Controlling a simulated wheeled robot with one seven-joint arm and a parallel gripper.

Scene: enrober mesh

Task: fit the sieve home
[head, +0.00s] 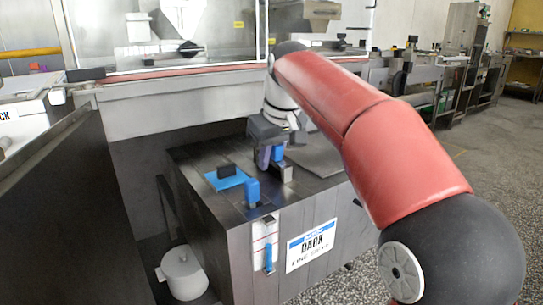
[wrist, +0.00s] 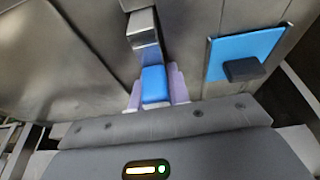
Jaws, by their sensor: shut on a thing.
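My gripper (head: 270,157) points down over the top of a grey metal tank (head: 205,205). In the wrist view its lilac fingers close on both sides of a blue grip (wrist: 154,84). The blue grip also shows beside the fingers in the head view (head: 278,153). A bright steel block (wrist: 143,28) lies just past it, in line with it. I take the blue grip to be the sieve's handle. The sieve's mesh is not visible, and I cannot tell how deep it sits.
A blue plate with a black knob (head: 225,178) lies on the tank top, left of my gripper; it also shows in the wrist view (wrist: 262,45). A blue upright piece (head: 252,191) stands near the front edge. A conveyor machine runs behind.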

